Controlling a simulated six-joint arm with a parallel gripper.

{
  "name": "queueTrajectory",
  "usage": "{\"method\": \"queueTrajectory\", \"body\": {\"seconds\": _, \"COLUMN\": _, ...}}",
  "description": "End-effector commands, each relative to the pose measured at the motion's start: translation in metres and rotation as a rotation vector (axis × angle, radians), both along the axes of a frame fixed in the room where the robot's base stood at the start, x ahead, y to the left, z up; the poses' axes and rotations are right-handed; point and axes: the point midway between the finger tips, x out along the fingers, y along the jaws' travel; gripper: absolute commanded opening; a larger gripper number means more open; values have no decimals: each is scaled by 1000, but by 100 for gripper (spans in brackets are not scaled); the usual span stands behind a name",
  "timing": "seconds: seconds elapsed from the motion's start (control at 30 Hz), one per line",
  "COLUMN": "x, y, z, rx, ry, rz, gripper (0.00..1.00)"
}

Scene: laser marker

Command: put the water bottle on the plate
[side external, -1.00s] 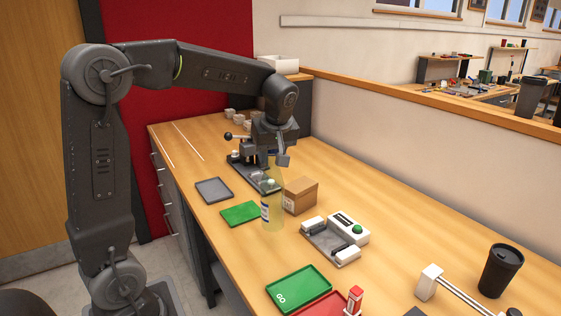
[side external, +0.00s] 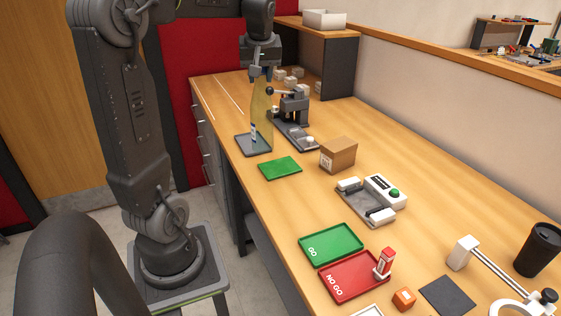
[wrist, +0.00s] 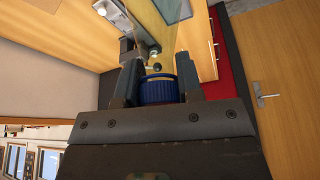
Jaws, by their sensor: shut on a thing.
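The water bottle (side external: 262,112) is tall, see-through and yellowish, with a label low on its side. In the wrist view its blue cap (wrist: 158,90) sits between the two fingers of my gripper (wrist: 157,82). My gripper (side external: 262,76) is shut on the bottle's top end in the side view. The bottle hangs close to upright, its lower end in front of a dark grey plate (side external: 246,148). I cannot tell whether the bottle touches this plate. A flat green plate (side external: 280,168) lies just nearer on the table.
A black press-like fixture (side external: 291,108) stands just right of the bottle. The table's left edge is close.

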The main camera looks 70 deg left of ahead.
Motion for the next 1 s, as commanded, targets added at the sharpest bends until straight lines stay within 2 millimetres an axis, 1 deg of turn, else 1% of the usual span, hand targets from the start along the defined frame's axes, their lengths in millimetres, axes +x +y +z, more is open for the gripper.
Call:
{"method": "queueTrajectory", "body": {"seconds": 0.03, "x": -8, "y": 16, "z": 2, "rx": 2, "ry": -5, "rz": -6, "gripper": 0}}
{"method": "queueTrajectory", "body": {"seconds": 0.1, "x": -16, "y": 32, "z": 3, "rx": 3, "ry": -6, "rz": -29, "gripper": 0}}
{"method": "queueTrajectory", "body": {"seconds": 0.2, "x": -27, "y": 51, "z": 6, "rx": 11, "ry": -10, "rz": -59, "gripper": 0}}
{"method": "queueTrajectory", "body": {"seconds": 0.3, "x": -36, "y": 64, "z": 8, "rx": 18, "ry": -12, "rz": -81, "gripper": 0}}
{"method": "queueTrajectory", "body": {"seconds": 0.4, "x": -40, "y": 71, "z": 9, "rx": 25, "ry": -13, "rz": -95, "gripper": 0}}
{"method": "queueTrajectory", "body": {"seconds": 0.47, "x": -40, "y": 73, "z": 8, "rx": 26, "ry": -13, "rz": -101, "gripper": 0}}
{"method": "queueTrajectory", "body": {"seconds": 0.57, "x": -32, "y": 70, "z": 3, "rx": 24, "ry": -11, "rz": -107, "gripper": 0}}
{"method": "queueTrajectory", "body": {"seconds": 0.67, "x": -19, "y": 64, "z": -6, "rx": 24, "ry": -11, "rz": -111, "gripper": 0}}
{"method": "queueTrajectory", "body": {"seconds": 1.0, "x": 43, "y": 41, "z": -46, "rx": 23, "ry": -10, "rz": -109, "gripper": 0}}
